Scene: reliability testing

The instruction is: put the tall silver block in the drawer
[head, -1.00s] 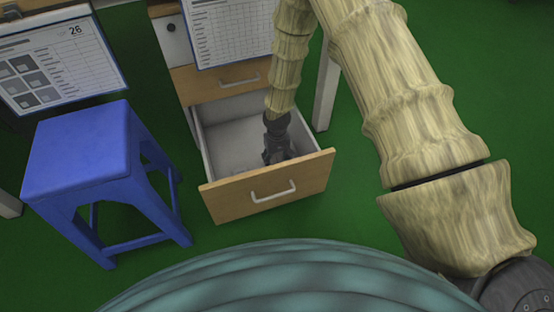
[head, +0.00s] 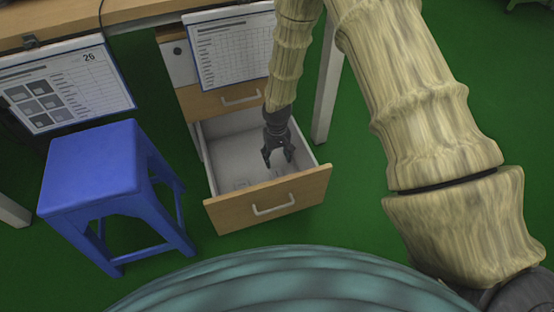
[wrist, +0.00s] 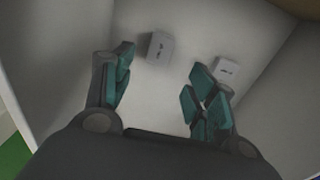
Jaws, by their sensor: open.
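The drawer (head: 265,207) is pulled open, with a wooden front and pale inside. My gripper (head: 279,161) points down into it, fingers spread and empty. In the wrist view, my gripper (wrist: 163,75) shows its teal fingers apart above the drawer floor. A grey block (wrist: 158,47) with dark marks lies on that floor, beyond the gap between the fingers and apart from them. A second, paler block (wrist: 227,69) is on the floor by the right finger. I cannot tell for sure which is the tall silver block. The blocks are faint in the head view.
A blue stool (head: 92,172) stands left of the drawer. A closed drawer (head: 222,98) is above it, under the desk (head: 125,10). Clipboards (head: 70,85) hang from the desk edge. A white desk leg (head: 327,85) is close on the drawer's right.

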